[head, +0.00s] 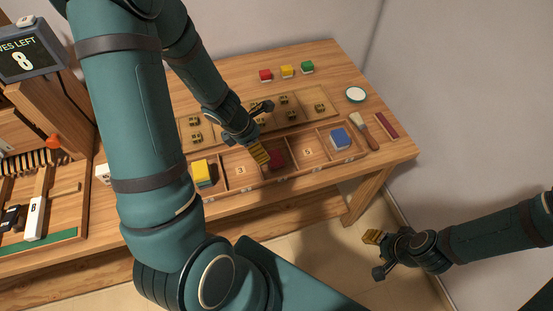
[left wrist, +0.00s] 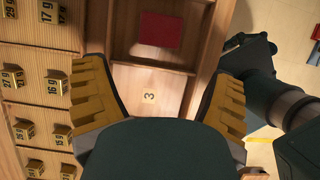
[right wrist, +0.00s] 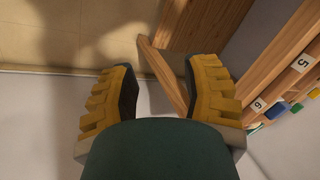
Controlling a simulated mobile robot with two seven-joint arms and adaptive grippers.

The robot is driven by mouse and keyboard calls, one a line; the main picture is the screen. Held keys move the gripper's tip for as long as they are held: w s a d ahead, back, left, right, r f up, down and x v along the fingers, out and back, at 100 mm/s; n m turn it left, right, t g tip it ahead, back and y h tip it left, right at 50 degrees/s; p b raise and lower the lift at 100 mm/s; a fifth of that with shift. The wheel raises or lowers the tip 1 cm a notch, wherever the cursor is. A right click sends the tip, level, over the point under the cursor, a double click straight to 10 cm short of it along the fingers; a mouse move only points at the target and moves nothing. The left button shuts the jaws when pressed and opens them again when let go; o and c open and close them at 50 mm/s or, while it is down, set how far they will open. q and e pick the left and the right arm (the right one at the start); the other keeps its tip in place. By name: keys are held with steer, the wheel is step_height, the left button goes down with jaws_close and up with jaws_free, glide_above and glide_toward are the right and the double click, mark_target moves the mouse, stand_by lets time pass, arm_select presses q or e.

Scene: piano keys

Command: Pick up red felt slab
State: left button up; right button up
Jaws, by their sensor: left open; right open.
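A flat dark red felt slab (head: 276,158) lies in a middle compartment of the wooden tray, and it shows in the left wrist view (left wrist: 158,30), beyond my fingers. My left gripper (head: 258,152) is above the tray, close to this slab and partly in front of its compartment in the head view. In the left wrist view the left gripper (left wrist: 160,72) is open with nothing between its fingers. My right gripper (head: 373,238) is open and empty, off the table's front right side; it also shows in the right wrist view (right wrist: 160,68).
The tray (head: 240,182) also holds a yellow-topped stack (head: 202,171) and a blue block (head: 340,138). Small red (head: 265,75), yellow (head: 287,72) and green (head: 307,67) blocks stand behind. A brush (head: 364,132), a dark red bar (head: 387,125) and a round dish (head: 356,94) lie right.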

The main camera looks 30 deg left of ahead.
mark_target(275, 157)
arm_select(q)
steer(key=b+x, duration=0.2)
steer(key=x, duration=0.3)
steer(key=shift+f+b, duration=0.15)
steer(key=shift+b, duration=0.15)
steer(key=shift+w+d+r+b+x, duration=0.15)
steer(key=shift+b+x, duration=0.35)
steer(key=shift+x, duration=0.4)
steer(key=shift+w+d+b+x, duration=0.15)
steer(key=shift+b+x, duration=0.4)
steer(key=shift+x, duration=0.35)
steer(key=shift+w+r+b+x, duration=0.1)
steer(key=shift+b+x, duration=0.4)
steer(key=shift+x, duration=0.4)
steer(key=shift+r, duration=0.1)
steer(key=c, duration=0.7)
